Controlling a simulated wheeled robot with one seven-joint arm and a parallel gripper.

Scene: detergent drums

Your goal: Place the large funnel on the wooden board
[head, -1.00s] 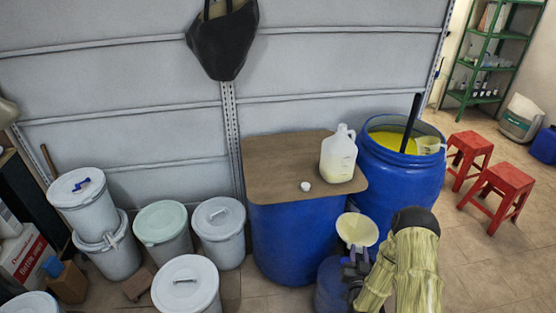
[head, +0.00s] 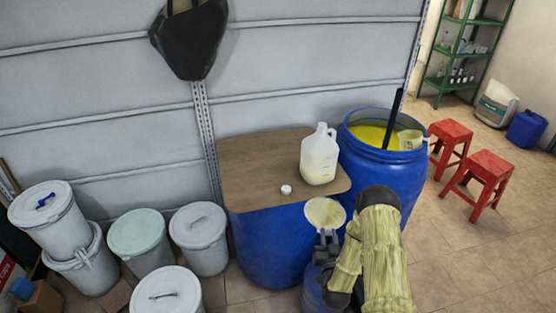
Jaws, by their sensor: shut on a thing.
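The large funnel (head: 325,211) is pale cream with its wide mouth facing up. My gripper (head: 327,237) is shut on it from the near side, and my arm's sleeve covers the area to the right. The funnel is in front of the blue drum that bears the wooden board, near the board's front right corner. The wooden board (head: 250,170) lies flat on that drum. A blue container (head: 313,287) shows below the gripper, partly hidden; whether the funnel's spout is clear of it cannot be told.
A translucent jug (head: 319,158) and a small white cap (head: 286,190) stand on the board's right half; its left half is clear. An open blue drum (head: 390,155) of yellow liquid is at the right. Lidded buckets (head: 137,233) stand at the left, red stools (head: 480,180) at the right.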

